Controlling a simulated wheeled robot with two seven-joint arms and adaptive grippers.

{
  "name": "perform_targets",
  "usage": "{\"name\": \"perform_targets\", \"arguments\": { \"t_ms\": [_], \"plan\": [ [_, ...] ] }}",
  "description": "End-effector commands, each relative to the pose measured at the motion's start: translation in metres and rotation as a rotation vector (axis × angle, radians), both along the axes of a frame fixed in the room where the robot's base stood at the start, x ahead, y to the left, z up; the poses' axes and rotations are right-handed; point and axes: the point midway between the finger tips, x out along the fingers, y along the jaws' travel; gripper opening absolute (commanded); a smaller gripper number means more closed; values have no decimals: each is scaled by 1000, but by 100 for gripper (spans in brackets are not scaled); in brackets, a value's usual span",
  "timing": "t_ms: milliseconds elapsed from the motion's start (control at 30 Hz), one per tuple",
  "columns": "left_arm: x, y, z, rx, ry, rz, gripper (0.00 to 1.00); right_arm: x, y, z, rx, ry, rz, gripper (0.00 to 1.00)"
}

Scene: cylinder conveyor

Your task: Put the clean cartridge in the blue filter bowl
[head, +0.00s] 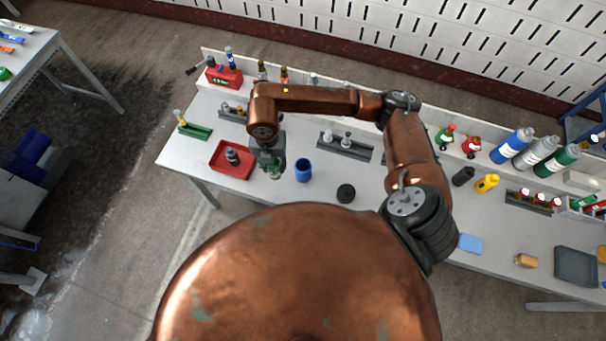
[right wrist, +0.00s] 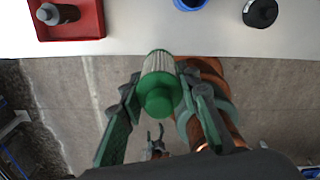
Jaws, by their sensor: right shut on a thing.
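The clean cartridge (right wrist: 160,80), white and pleated with green end caps, is in my right gripper (right wrist: 160,110), which is shut on it. In the head view my right gripper (head: 272,164) hangs between the red tray and the blue filter bowl (head: 303,174). The bowl stands upright on the bench, just right of the gripper. Its rim also shows at the top of the right wrist view (right wrist: 190,4). My left gripper (right wrist: 155,138) shows small and low in that view, its fingers apart; it is not in the head view.
A red tray (head: 220,171) holds a dark grey cartridge (head: 232,156). A round black cap (head: 346,193) lies right of the bowl. A grey rack (head: 345,146) stands behind. The bench front near the bowl is clear.

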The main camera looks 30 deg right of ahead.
Motion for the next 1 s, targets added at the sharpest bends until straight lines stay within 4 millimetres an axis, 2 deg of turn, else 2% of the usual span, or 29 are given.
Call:
{"name": "perform_targets", "arguments": {
  "t_ms": [100, 300, 400, 567, 667, 1000],
  "plan": [
    [0, 0, 7, 0, 0, 0, 65, -2, 6, 1, 6, 1, -280, 10],
    [1, 0, 13, 0, -1, 0, 65, -4, 12, -1, 7, 4, -670, 10],
    [1, 0, 15, 0, -1, 0, 65, -4, 14, -2, 8, 4, -794, 10],
    [1, 0, 17, 0, -1, 0, 65, -4, 11, -4, 8, 4, -890, 10],
    [1, 0, 21, 1, -2, 0, 65, -1, -3, -10, 6, 5, -905, 10],
    [3, 0, 42, 0, -4, 0, 65, 13, -81, -44, 3, 5, -903, 10]
  ]
}}
